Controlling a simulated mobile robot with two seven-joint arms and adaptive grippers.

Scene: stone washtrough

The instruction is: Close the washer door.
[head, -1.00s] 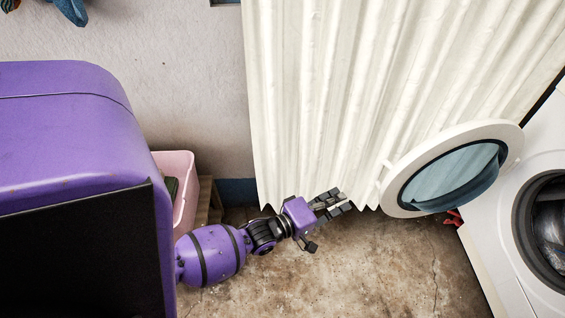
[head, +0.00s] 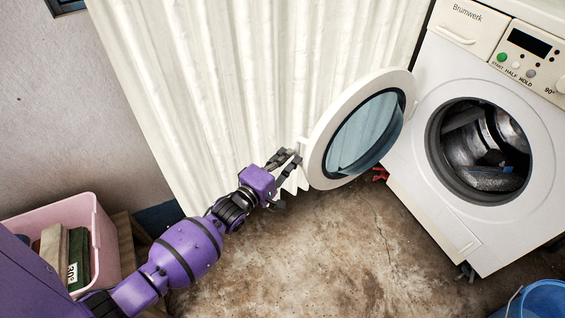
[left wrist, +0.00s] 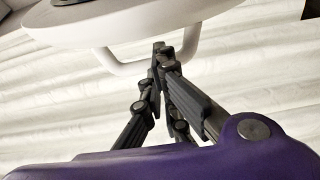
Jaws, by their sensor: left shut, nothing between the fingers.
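The washer (head: 400,160) stands at the right in the head view, and dark fabric shows inside its open drum (head: 485,150). Its round white door (head: 325,125) with a bluish glass pane hangs wide open to the left of the opening. A white handle (head: 302,150) sticks out from the door's left rim; it also shows in the left wrist view (left wrist: 130,69). My left gripper (head: 292,155) is shut and empty, its fingertips close beside the handle. In the left wrist view the fingertips (left wrist: 160,48) overlap the handle's loop; I cannot tell whether they touch it. My right gripper is not in view.
A cream curtain (head: 220,80) hangs behind the door and gripper. A pink bin (head: 100,225) with boxes stands at the lower left. A blue bucket (head: 540,300) is at the lower right. The stained floor (head: 330,260) between them is clear.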

